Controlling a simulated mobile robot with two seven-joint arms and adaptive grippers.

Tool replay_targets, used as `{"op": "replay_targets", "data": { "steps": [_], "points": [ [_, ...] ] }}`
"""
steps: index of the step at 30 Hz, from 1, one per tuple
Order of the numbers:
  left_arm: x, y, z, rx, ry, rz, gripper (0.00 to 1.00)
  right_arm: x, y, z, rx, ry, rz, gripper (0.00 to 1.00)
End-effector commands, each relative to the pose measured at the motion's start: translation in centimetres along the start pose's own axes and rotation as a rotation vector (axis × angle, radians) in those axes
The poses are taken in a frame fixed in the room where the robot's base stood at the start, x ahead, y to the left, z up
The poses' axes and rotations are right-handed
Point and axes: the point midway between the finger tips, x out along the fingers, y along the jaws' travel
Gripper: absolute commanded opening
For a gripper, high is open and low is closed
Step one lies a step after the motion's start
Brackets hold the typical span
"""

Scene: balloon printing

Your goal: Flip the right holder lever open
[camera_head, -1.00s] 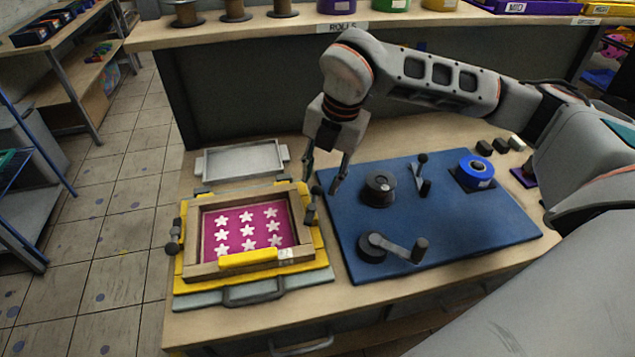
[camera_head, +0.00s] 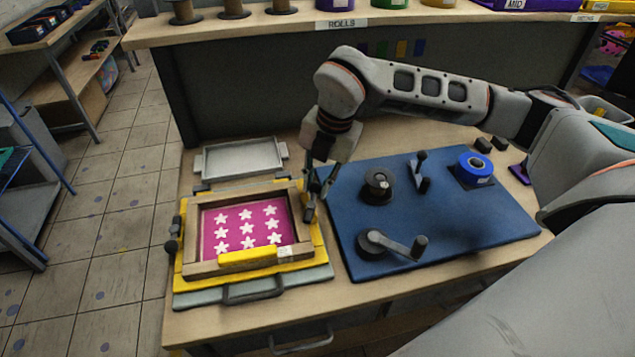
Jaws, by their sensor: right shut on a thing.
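The printing frame (camera_head: 190,250) has a wooden border, a yellow base and a magenta screen with white star shapes. It lies on the left part of the table. The right holder lever (camera_head: 309,212) is a small dark lever at the frame's right edge. My right gripper (camera_head: 319,190) points down over it and is shut on its upper end, which the fingers partly hide. The left holder lever (camera_head: 174,232) is at the frame's left edge. My left gripper is out of view.
A grey tray (camera_head: 243,157) lies behind the frame. A shelf (camera_head: 235,32) runs along the back.

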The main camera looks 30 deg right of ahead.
Motion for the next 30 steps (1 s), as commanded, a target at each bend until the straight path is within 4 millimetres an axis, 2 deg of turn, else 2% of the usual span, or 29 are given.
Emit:
{"op": "replay_targets", "data": {
  "steps": [12, 18, 26, 27, 28, 30],
  "points": [
    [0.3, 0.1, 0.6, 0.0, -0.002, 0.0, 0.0, 0.3, 1.7, -0.6, -0.379, 0.074, 0.0, 0.0],
    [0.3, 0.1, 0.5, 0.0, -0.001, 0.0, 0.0, 0.3, 1.9, -0.7, -0.444, 0.087, 0.0, 0.0],
    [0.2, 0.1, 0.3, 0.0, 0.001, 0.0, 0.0, 0.3, 1.9, -0.7, -0.445, 0.087, 0.001, 0.0],
    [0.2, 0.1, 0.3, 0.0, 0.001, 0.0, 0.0, 0.3, 1.9, -0.7, -0.445, 0.087, 0.001, 0.29],
    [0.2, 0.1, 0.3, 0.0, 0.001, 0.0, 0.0, 0.3, 1.9, -0.7, -0.444, 0.087, 0.001, 0.35],
    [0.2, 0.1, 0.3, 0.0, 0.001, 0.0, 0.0, 0.3, 1.9, -0.7, -0.444, 0.087, 0.001, 0.35]
  ]
}}
